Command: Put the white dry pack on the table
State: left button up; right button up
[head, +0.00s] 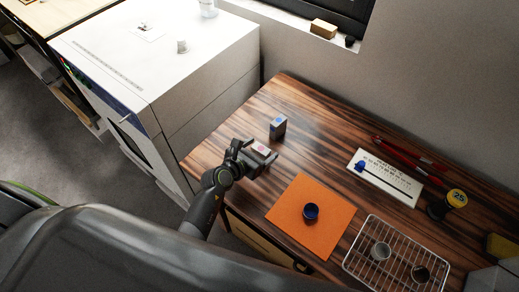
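My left gripper (254,157) is over the left part of the dark wooden table (300,107). A small pale pack with a pink mark (261,148) shows at its fingers and is partly hidden by them. I cannot tell whether the fingers grip this pack or only stand around it, nor whether it touches the table. My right gripper is not in view.
An orange mat (333,228) with a dark blue cup (311,212), a wire rack (351,262) with two cups and a white board (405,187) lie to the right. The white oven (105,65) stands left. The table's back left part is clear.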

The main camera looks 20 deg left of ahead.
pick_arm(q)
jog(key=shift+r, duration=0.1)
jog(key=shift+s+r, duration=0.1)
jog(key=shift+r, duration=0.05)
jog(key=v, duration=1.2)
dwell(0.3)
